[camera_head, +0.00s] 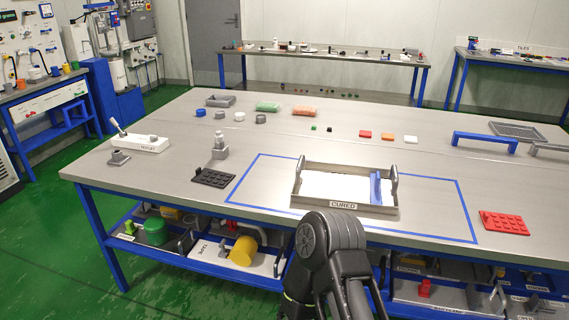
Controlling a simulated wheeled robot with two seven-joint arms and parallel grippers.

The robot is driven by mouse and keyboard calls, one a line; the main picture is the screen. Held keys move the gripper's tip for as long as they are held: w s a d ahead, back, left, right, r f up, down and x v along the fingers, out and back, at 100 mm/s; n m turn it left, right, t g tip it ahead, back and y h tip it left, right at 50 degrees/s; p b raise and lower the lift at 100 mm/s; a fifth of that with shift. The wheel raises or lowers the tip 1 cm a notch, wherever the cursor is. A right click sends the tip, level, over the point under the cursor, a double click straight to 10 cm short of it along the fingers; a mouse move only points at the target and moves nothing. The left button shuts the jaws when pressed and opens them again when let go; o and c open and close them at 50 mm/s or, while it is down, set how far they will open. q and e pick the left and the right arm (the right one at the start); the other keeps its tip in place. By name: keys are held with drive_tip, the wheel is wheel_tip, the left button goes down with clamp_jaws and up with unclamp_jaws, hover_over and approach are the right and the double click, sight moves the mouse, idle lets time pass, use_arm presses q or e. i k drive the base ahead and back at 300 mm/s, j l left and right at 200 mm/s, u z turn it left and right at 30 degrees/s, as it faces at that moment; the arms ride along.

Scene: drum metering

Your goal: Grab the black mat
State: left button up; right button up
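The black mat (213,177) is a small dark studded rectangle. It lies flat on the grey worktable (130,178), near the front edge and left of the blue taped outline. A small grey block-like fixture (219,152) stands just behind it. Nothing covers the mat. A dark link of one of my arms rises at the bottom centre, right of the mat and apart from it. Neither gripper's fingers can be made out in this view.
A grey tray labelled CURED (343,205) with white contents and a blue piece stands inside the taped outline. A red studded mat (503,222) lies at the right. A white device with a lever (140,143) is at the left.

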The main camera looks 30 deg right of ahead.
sight(220, 180)
drive_tip(key=i+j+z, duration=0.25)
drive_tip(key=z, duration=0.15)
drive_tip(key=i+j+z, duration=0.25)
drive_tip(key=z, duration=0.15)
drive_tip(key=i+j+z, duration=0.15)
drive_tip(key=j+z, duration=0.25)
drive_tip(key=i+j+z, duration=0.15)
drive_tip(key=j+z, duration=0.7)
